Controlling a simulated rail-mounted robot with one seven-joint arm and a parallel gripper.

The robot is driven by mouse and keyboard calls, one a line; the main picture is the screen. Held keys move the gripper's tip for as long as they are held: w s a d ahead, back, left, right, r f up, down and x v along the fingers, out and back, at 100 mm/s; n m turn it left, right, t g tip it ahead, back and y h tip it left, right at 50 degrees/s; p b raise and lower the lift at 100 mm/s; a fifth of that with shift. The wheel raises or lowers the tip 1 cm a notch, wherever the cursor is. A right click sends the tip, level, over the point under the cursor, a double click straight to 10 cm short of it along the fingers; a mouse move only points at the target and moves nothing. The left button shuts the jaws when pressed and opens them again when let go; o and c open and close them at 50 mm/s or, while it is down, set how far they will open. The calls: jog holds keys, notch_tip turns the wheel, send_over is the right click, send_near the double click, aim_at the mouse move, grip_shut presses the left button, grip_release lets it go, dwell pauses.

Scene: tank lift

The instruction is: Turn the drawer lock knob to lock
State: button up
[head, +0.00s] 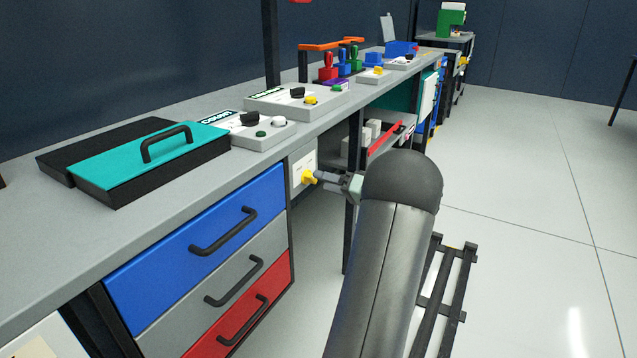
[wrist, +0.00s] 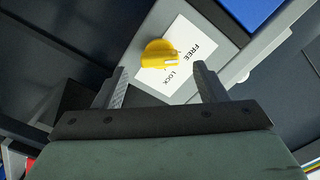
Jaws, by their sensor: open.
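The yellow drawer lock knob (wrist: 158,54) sits on a white plate (wrist: 185,60) marked FREE and LOCK in the wrist view. Its handle points roughly to the right, between the two words. In the head view the knob (head: 309,177) is on a panel to the right of the blue drawer (head: 210,240). My gripper (wrist: 158,85) is open, with its two fingers apart and nothing between them. The knob lies just beyond the fingertips, between them in the picture; I see no contact. In the head view my arm partly hides my gripper (head: 325,178).
Grey (head: 215,280) and red (head: 240,318) drawers lie below the blue one, all with black handles. The workbench (head: 225,172) above carries a teal-lidded case (head: 150,160) and control boxes (head: 250,130). The floor to the right is mostly clear, with my rail there.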

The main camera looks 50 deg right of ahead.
aim_at(310, 178)
jog(key=shift+w+a, duration=0.2)
jog(key=shift+w, duration=1.4)
jog(key=c, duration=1)
jog(key=shift+m, duration=0.4)
jog(key=shift+m+p, duration=3.75)
jog(key=shift+m, duration=3.85)
jog(key=shift+f, duration=0.1)
